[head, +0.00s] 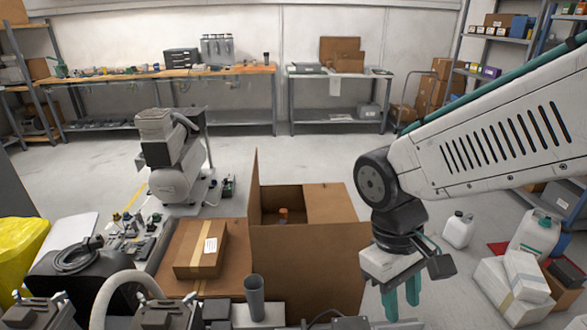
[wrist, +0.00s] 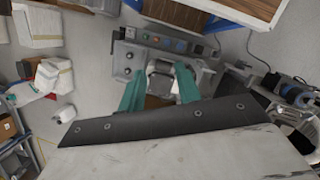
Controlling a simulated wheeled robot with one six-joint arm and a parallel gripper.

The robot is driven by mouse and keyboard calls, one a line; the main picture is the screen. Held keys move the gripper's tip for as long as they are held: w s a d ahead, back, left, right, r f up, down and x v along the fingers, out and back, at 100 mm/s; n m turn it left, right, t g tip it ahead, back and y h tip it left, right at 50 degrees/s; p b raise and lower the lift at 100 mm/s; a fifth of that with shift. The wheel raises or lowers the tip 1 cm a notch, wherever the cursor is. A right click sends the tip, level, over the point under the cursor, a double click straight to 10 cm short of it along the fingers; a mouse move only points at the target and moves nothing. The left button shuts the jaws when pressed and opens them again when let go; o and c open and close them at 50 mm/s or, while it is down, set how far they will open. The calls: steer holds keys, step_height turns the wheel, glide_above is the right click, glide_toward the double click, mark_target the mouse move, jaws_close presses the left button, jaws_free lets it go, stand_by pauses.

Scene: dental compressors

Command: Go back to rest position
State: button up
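My gripper (head: 401,297) hangs at the lower right of the head view, to the right of the open cardboard box. Its two teal fingers point down and stand apart, with nothing visible held between them. In the wrist view my gripper (wrist: 160,84) also shows its teal fingers spread, with a grey and white shape behind the gap. The arm reaches in from the right edge of the head view and bends down at a dark joint.
An open cardboard box (head: 310,250) stands in the middle, with a small orange-brown item inside. A taped carton (head: 201,249) lies to its left. A compressor (head: 172,165) stands behind. White jugs (head: 459,229) and wrapped boxes (head: 512,285) sit at right. Floor before the back benches is clear.

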steer(key=s+d+r+m+t+y, duration=0.2)
steer(key=s+d+r+m+t, duration=0.2)
steer(key=d+r, duration=0.5)
steer(key=shift+s+d+r+m, duration=0.2)
steer(key=shift+s+d+m, duration=0.15)
steer(key=shift+s+m, duration=0.45)
steer(key=shift+w, duration=0.1)
